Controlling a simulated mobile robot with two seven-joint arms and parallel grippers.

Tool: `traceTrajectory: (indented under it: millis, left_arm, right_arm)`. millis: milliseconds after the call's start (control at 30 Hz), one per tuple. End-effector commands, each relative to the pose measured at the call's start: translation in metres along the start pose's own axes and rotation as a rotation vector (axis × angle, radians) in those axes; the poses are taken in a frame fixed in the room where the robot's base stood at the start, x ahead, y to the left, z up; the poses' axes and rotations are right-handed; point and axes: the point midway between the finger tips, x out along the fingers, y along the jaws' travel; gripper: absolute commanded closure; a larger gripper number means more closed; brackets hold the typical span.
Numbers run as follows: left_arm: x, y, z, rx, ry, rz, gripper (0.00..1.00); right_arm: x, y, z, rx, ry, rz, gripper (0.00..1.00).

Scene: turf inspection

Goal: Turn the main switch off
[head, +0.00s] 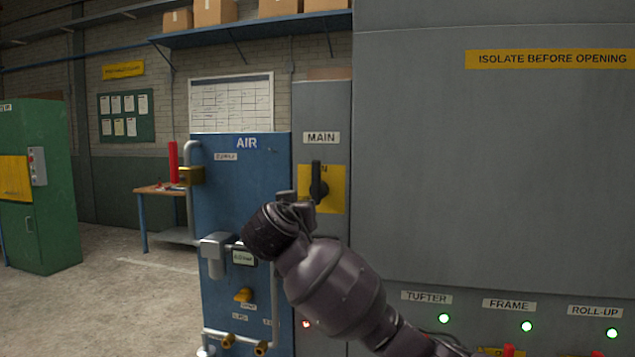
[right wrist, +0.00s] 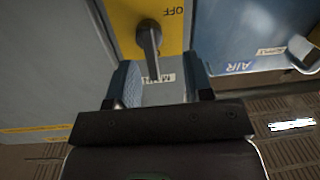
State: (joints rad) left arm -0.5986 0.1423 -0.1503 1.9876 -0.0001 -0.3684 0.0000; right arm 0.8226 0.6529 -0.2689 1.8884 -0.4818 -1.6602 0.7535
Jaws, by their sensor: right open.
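The main switch is a black rotary handle (head: 318,184) on a yellow plate (head: 336,195), under a MAIN label (head: 321,138) on a narrow grey panel. The handle stands upright, with the N of a partly covered word beside it. In the right wrist view, turned upside down, the handle (right wrist: 149,40) points toward the MAIN label, and OFF shows on the plate. My right gripper (right wrist: 158,66) is open and empty, its fingers spread just short of the handle. In the head view my own wrist mostly hides it. My left gripper is out of view.
A large grey cabinet (head: 490,180) fills the right, with lit green lamps (head: 444,318) below. A workbench (head: 160,190) and green cabinet (head: 50,230) stand further left beyond open floor.

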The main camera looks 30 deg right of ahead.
Motion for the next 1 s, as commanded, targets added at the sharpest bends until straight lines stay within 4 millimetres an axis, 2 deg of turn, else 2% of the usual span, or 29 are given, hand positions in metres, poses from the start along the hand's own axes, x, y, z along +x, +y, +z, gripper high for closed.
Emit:
traceTrajectory:
  millis: [33,100,233,367,800,1000]
  left_arm:
    - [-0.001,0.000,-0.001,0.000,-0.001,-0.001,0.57]
    - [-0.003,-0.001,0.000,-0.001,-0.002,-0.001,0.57]
    - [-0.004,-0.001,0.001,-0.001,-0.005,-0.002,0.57]
    - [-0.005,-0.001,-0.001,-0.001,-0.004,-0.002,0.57]
    - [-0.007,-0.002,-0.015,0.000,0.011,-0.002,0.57]
    - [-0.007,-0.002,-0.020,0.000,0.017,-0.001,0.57]
  right_arm:
    - [-0.002,0.005,-0.019,0.030,0.016,0.025,0.53]
    - [-0.004,0.010,-0.035,0.061,0.027,0.052,0.53]
    - [-0.005,0.016,-0.049,0.091,0.037,0.077,0.53]
    - [0.004,0.017,-0.051,0.094,0.039,0.082,0.53]
    - [0.074,0.023,-0.054,0.092,0.038,0.081,0.53]
    - [0.094,0.024,-0.053,0.092,0.037,0.080,0.53]
